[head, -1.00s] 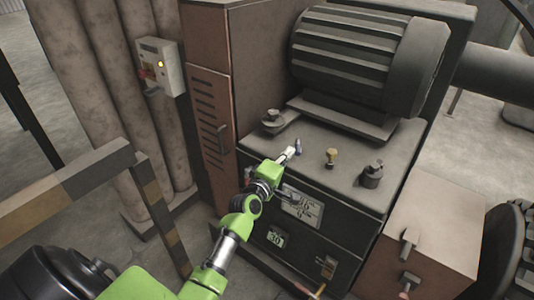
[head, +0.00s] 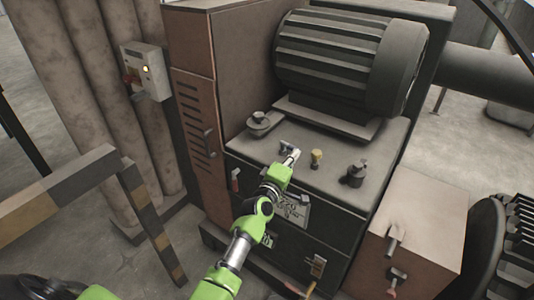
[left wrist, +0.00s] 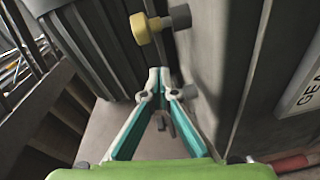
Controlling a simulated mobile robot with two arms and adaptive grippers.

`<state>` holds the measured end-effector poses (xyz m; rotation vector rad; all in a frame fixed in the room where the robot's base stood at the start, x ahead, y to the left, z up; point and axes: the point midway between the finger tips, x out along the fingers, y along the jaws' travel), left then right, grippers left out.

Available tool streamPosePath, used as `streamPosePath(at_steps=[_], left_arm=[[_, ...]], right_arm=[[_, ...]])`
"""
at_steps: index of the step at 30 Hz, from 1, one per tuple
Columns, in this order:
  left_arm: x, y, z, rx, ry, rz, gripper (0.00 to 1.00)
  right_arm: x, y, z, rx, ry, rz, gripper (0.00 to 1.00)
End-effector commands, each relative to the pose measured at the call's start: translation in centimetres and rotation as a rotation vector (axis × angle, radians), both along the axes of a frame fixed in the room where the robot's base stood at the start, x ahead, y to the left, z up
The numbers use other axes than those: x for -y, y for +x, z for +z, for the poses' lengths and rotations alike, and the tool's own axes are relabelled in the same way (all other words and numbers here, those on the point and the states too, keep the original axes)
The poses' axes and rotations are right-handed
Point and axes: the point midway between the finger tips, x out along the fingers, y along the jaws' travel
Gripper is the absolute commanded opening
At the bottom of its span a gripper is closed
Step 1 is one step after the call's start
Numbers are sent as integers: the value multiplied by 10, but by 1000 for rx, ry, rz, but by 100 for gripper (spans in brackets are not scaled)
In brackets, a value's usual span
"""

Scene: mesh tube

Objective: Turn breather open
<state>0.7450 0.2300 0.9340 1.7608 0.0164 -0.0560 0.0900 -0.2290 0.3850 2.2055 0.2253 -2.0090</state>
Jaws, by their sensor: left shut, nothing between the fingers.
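Several small fittings stand on top of the dark gear housing (head: 330,180); which is the breather, I cannot tell for sure. A small grey fitting (head: 286,147) stands at my left gripper (head: 292,157). A dark capped fitting (head: 356,173) is further right. In the left wrist view the left gripper (left wrist: 160,76) has its fingertips together and empty. A small grey fitting (left wrist: 189,92) is just right of them; contact is unclear.
A large ribbed motor (head: 350,65) stands behind the fittings. A round dark cap (head: 260,123) is at the housing's left. A rusty vented cabinet (head: 198,130) and a switch box (head: 148,72) stand left. A striped rail (head: 60,190) is at front left.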

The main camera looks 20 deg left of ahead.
Motion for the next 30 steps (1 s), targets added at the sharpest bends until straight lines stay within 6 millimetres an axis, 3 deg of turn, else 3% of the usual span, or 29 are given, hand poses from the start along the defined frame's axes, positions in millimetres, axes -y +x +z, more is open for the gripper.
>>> streamPosePath(at_steps=[30], left_arm=[[6, 7, 1, 0, 0, 0, 0]], right_arm=[[8, 0, 1, -1, -9, 3, 40]])
